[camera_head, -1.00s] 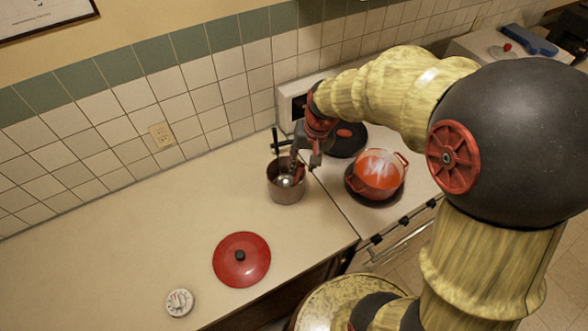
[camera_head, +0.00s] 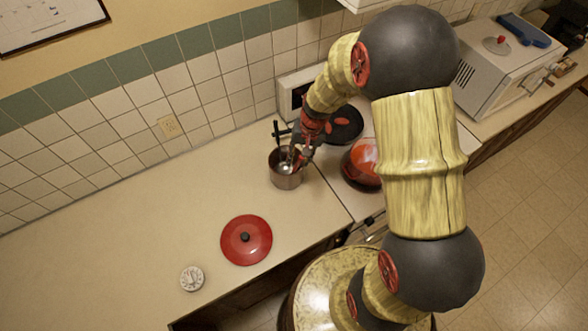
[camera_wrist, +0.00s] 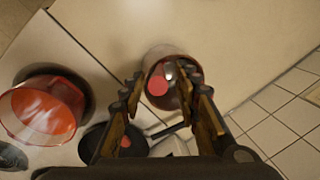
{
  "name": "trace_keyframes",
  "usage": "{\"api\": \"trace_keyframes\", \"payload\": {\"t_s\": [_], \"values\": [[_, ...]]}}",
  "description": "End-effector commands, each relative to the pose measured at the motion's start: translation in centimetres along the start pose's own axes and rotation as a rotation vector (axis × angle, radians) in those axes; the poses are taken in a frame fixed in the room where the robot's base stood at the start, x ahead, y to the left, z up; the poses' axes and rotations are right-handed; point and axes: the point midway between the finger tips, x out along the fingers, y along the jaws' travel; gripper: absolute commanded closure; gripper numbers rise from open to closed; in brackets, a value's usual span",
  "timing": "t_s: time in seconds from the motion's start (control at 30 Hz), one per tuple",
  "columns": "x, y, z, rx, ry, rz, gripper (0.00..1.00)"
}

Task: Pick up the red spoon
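A copper-coloured pot (camera_head: 286,178) stands on the counter, with utensils in it. In the wrist view the pot (camera_wrist: 150,61) lies ahead of my fingertips. A round red piece (camera_wrist: 157,86), which looks like the red spoon's head, shows inside the pot beside a shiny metal utensil (camera_wrist: 169,72). The spoon's handle cannot be made out. My gripper (camera_wrist: 162,84) is open, its fingers spread on either side of the pot's mouth. In the head view my gripper (camera_head: 302,157) is at the pot's right rim. Whether a finger touches anything cannot be told.
A red pot (camera_head: 362,165) and a dark pan (camera_head: 343,127) with red pieces in it are on the stove to the right. A red lid (camera_head: 246,240) and white timer (camera_head: 192,279) lie on the counter. The tiled wall is close behind; the left counter is clear.

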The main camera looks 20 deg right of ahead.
Motion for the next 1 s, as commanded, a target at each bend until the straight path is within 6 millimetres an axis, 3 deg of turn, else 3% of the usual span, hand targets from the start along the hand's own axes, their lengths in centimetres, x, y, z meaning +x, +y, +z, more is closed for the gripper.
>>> {"api": "trace_keyframes", "payload": {"t_s": [0.2,0.5,1.0], "values": [[2.8,0.1,0.3,0.0,-0.003,0.001,0.68],[3.4,0.1,0.2,-0.001,0.0,0.0,0.68],[3.3,0.1,0.2,-0.001,-0.001,0.0,0.96]]}}
